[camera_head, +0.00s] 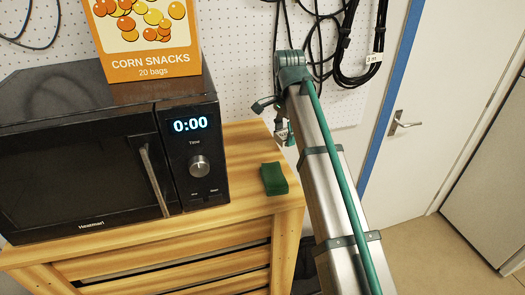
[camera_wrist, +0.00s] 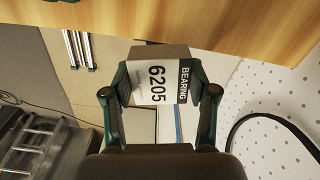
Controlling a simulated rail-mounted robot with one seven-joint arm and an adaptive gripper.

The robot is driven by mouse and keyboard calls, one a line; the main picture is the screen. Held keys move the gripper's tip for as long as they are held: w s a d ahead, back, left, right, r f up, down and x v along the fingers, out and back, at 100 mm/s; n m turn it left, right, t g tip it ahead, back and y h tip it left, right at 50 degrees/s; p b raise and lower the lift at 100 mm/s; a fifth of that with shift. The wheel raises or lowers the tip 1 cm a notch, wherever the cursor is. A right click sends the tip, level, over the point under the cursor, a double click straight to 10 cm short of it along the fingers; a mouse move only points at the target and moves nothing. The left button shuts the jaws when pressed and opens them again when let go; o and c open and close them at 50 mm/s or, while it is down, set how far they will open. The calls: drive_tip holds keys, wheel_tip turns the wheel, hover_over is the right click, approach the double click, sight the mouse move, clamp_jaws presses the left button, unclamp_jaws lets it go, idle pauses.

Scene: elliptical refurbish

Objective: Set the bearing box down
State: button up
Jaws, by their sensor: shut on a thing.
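The bearing box (camera_wrist: 160,82) is a small carton with a white and black label reading "BEARING 6205". In the wrist view, my gripper (camera_wrist: 164,90) is shut on it, with one dark green finger against each side. The box is near the wooden surface (camera_wrist: 215,22) at the top of that view; I cannot tell whether they touch. The wooden cabinet top (camera_head: 247,143) is beside that end.
A black microwave (camera_head: 85,150) stands on the cabinet with an orange corn snacks box (camera_head: 150,66) on top. A small green block (camera_head: 273,178) lies right of the microwave. Black cables (camera_head: 360,45) hang on the pegboard. Bare cabinet top shows around the green block.

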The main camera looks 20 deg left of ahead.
wheel_tip(320, 180, up, 6)
drive_tip(key=m+p, duration=0.1)
drive_tip(key=m, duration=0.1)
hover_over(256, 146)
drive_tip(key=shift+f+p, duration=1.75)
drive_tip(key=shift+f, duration=2.2)
drive_tip(key=shift+f, duration=0.15)
drive_tip(key=o, duration=1.2)
drive_tip(key=shift+o, duration=0.2)
wheel_tip(256, 146, up, 12)
drive_tip(key=shift+r+b, duration=0.2)
drive_tip(key=shift+b, duration=0.25)
